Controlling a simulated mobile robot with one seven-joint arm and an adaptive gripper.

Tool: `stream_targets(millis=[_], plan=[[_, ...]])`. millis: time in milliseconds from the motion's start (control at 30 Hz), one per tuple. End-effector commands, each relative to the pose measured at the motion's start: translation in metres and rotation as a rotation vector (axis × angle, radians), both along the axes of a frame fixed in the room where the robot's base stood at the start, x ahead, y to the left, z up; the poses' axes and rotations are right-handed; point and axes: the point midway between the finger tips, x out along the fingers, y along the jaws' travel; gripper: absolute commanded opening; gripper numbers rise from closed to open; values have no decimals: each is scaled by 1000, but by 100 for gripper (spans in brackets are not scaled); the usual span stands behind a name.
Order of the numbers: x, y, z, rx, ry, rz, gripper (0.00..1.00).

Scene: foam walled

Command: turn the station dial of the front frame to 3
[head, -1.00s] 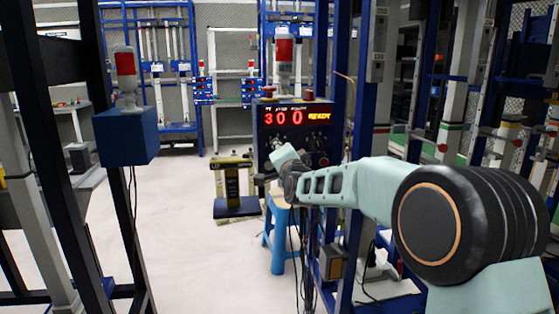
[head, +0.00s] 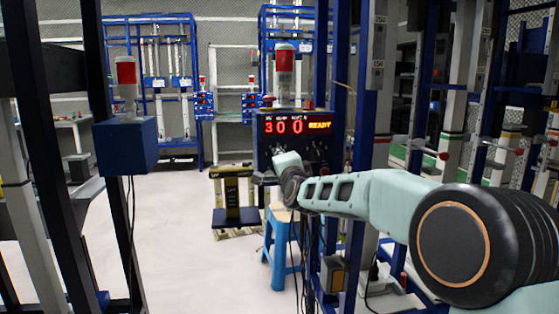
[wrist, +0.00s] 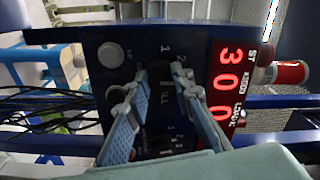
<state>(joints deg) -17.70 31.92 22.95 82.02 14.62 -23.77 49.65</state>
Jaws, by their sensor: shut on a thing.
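The front frame's dark blue control box (head: 262,150) shows a red display (head: 283,125) reading 3 0 0, with READY in yellow beside it. In the wrist view the box is turned on its side, and its display (wrist: 229,85) shows 3 under the ST label. My gripper (wrist: 163,80) has its two fingers on either side of the dark station dial (wrist: 160,72), shut on it. The numbers 1 and 2 show beside the dial; its pointer is hard to make out. In the head view my arm hides the dial and fingertips.
A round white button (wrist: 110,54) sits near the dial. A second dial (wrist: 163,143) is partly hidden by my gripper. A blue stool (head: 279,245) stands below the box, with dark cables hanging beside it. Blue posts (head: 352,130) rise close on the right.

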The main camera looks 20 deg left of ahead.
Motion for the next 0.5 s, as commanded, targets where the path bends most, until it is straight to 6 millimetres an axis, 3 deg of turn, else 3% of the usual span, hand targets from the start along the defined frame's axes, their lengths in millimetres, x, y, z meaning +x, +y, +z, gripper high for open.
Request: stream_targets(millis=[33, 67, 200, 500], plan=[[0, 1, 0, 0, 0, 1, 0], [0, 1, 0, 0, 0, 1, 22], [0, 1, 0, -1, 0, 1, 38], [-1, 0, 0, -1, -1, 0, 39]])
